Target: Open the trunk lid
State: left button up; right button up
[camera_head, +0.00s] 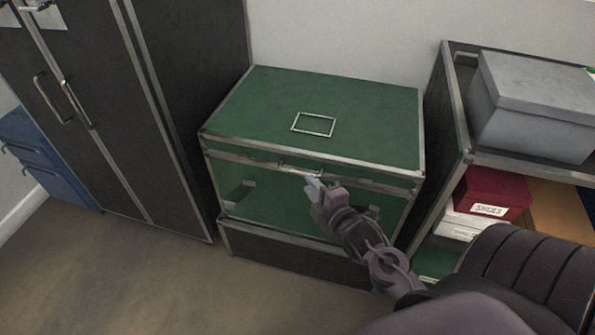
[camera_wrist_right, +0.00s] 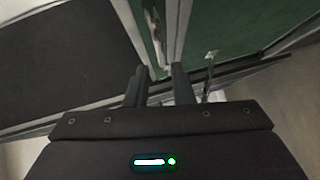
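The green trunk (camera_head: 255,105) has metal edging and stands on a dark base against the wall. Its lid lies flat and looks closed, with a rectangular metal frame (camera_head: 313,124) on top. A small metal handle (camera_head: 300,171) sits at the middle of the lid's front edge. My right gripper (camera_head: 314,186) is at the trunk's front, just below and right of this handle. In the right wrist view, its two fingers (camera_wrist_right: 160,72) stand apart with metal trim beyond the gap. I see nothing held; contact with the handle is unclear. My left gripper is out of view.
On the right, a shelf unit (camera_head: 452,105) holds a grey box (camera_head: 530,105) and a red shoe box (camera_head: 490,190). The floor (camera_head: 130,275) in front is clear.

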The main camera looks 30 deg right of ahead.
aim_at(298, 172)
jog(key=w, duration=0.5)
jog(key=w+f, duration=0.1)
jog(key=w, duration=0.1)
jog(key=shift+w+d+f+b, duration=0.1)
jog(key=shift+w+d+b, duration=0.2)
jog(key=shift+b, duration=0.1)
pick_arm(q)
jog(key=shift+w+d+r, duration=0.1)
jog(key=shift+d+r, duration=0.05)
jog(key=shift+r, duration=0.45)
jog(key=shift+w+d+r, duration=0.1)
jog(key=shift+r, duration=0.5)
pick_arm(e)
jog(key=shift+c, duration=0.2)
grip_shut()
